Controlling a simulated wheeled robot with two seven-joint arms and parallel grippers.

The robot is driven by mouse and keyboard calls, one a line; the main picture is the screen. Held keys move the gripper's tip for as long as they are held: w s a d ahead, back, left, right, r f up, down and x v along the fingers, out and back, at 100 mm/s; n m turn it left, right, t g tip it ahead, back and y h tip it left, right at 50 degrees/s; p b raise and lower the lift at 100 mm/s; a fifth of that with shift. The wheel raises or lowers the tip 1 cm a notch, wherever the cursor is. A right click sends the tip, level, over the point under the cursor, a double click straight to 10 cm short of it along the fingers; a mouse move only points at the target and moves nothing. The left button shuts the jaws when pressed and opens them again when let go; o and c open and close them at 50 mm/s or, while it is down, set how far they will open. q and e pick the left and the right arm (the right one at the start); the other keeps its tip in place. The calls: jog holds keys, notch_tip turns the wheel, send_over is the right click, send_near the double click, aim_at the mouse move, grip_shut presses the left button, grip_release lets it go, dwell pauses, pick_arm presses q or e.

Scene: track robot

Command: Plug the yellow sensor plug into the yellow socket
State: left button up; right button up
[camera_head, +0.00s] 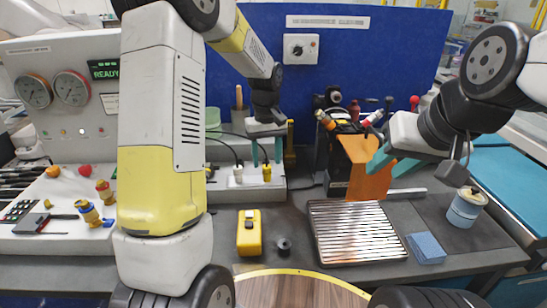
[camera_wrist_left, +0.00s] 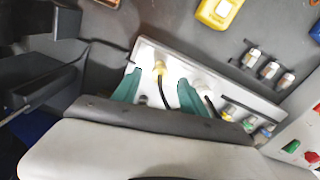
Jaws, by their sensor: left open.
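A yellow plug (camera_head: 267,172) stands upright at a white socket strip (camera_head: 270,188) on the bench. In the left wrist view the yellow plug (camera_wrist_left: 160,68) has a black cable and sits at the white strip. I cannot tell whether it is seated or which socket is the yellow one. My left gripper (camera_head: 266,152) points down just above the plug, open. In the wrist view its teal fingers (camera_wrist_left: 157,92) straddle the plug's cable, apart from it. My right gripper (camera_head: 392,163) is open and empty, beside an orange panel.
A white plug (camera_head: 238,175) with a cable stands left of the yellow one. A yellow handheld device (camera_head: 249,232), a small black knob (camera_head: 284,246) and a ribbed metal tray (camera_head: 355,232) lie in front. The orange panel (camera_head: 368,172) stands near my right gripper.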

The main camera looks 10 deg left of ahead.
pick_arm(q)
notch_tip(320, 180, up, 4)
jog(key=shift+r, duration=0.2)
jog(key=shift+s+r, duration=0.15)
jog(key=shift+r, duration=0.15)
jog(key=s+a+r+m+t+h, duration=0.1)
jog(key=s+a+r+m+t, duration=0.15)
jog(key=s+r, duration=0.8)
jog(key=s+m+t+h, duration=0.1)
jog(key=s+m+t, duration=0.2)
jog(key=s, duration=1)
jog(key=shift+s+d+r+t, duration=0.15)
jog(key=shift+s+r+t, duration=0.15)
jog(key=shift+s+t, duration=0.05)
